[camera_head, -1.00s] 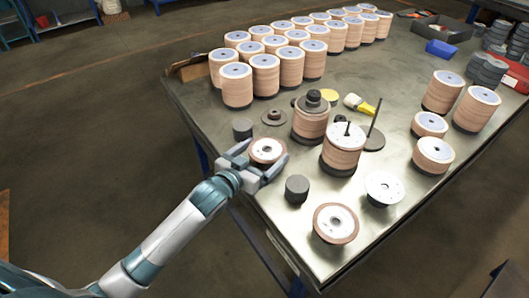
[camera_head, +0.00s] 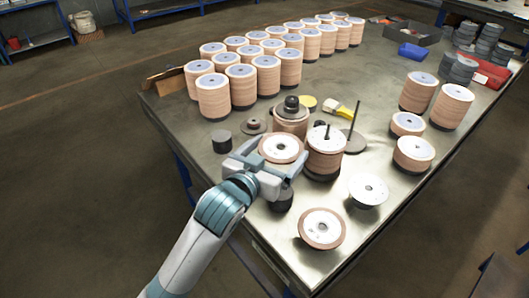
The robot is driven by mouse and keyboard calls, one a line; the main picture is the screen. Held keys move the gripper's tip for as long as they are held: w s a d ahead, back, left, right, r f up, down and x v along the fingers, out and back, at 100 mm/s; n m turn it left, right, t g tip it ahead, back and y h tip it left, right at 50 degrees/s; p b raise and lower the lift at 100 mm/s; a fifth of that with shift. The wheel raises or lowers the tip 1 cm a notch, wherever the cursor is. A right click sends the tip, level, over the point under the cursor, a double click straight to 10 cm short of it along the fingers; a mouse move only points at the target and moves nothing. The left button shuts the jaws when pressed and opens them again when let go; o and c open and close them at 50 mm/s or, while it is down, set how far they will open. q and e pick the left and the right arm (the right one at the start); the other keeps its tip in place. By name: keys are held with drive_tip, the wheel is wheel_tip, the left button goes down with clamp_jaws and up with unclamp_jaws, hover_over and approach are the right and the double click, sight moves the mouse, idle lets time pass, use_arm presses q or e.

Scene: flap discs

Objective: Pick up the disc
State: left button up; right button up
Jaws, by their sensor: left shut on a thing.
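My left gripper (camera_head: 260,172) reaches in from the lower left. It is shut on a disc (camera_head: 281,148) with a white top and brown rim, its fingers on either side. Another brown-rimmed disc (camera_head: 321,228) lies near the table's front corner. A white disc (camera_head: 368,190) lies to its upper right. My right gripper is not in view.
A disc stack (camera_head: 326,150) with upright rods stands just right of the held disc. A stack topped with dark parts (camera_head: 291,106) is behind it. Many stacks (camera_head: 240,85) fill the table's back left.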

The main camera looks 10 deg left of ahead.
use_arm(q)
drive_tip(key=shift+s+d+r, duration=0.1)
drive_tip(key=shift+d+r, duration=0.15)
drive_tip(key=shift+d, duration=0.15)
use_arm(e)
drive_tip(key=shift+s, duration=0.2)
